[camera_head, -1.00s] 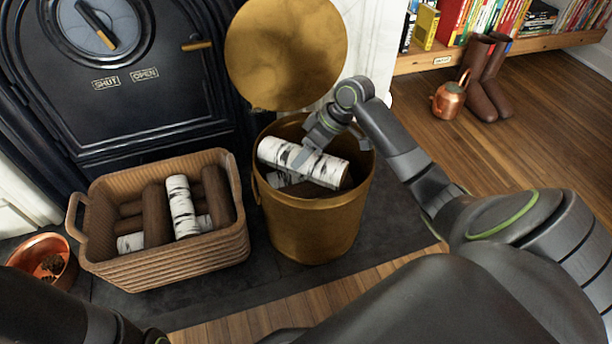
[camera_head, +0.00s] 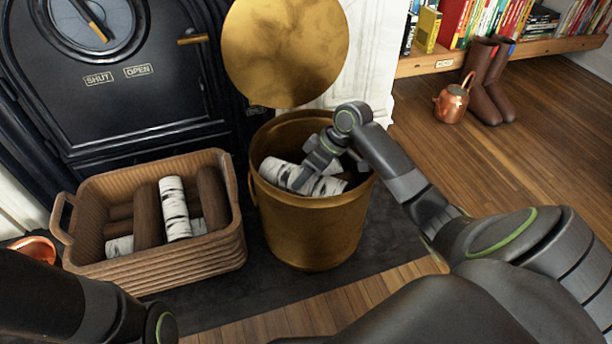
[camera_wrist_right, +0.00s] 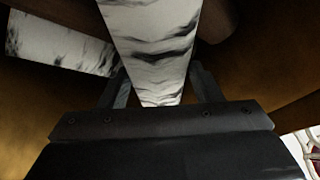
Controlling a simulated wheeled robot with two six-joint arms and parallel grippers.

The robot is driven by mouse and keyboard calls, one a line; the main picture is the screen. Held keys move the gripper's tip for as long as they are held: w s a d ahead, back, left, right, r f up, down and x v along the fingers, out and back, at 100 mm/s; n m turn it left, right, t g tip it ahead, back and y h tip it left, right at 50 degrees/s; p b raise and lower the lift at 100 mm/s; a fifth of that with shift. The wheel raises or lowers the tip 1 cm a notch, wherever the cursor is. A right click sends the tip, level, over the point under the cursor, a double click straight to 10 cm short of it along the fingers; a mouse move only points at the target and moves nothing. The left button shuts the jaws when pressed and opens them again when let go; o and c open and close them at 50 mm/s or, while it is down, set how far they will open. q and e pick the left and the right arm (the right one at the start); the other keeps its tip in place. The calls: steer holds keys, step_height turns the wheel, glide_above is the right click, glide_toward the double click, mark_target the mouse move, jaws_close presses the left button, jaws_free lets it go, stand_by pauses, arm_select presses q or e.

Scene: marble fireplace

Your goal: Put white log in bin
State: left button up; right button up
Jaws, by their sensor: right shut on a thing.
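A white birch log (camera_head: 284,172) lies inside the gold bin (camera_head: 312,232), below its rim. My right gripper (camera_head: 305,180) reaches down into the bin and is shut on this log. In the right wrist view the held log (camera_wrist_right: 152,45) stands between the two fingers. Another white log (camera_wrist_right: 60,42) shows beside it at the left, inside the bin. A white log (camera_head: 175,208) and brown logs lie in the wicker basket (camera_head: 165,268). My left arm shows at the lower left, but its gripper is out of the picture.
The bin's round gold lid (camera_head: 285,50) stands open behind it. A black stove (camera_head: 120,100) is at the back left. A copper kettle (camera_head: 451,103) and brown boots (camera_head: 487,85) stand at the right. The wooden floor between is clear.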

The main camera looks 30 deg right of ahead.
steer(key=o, duration=1.3)
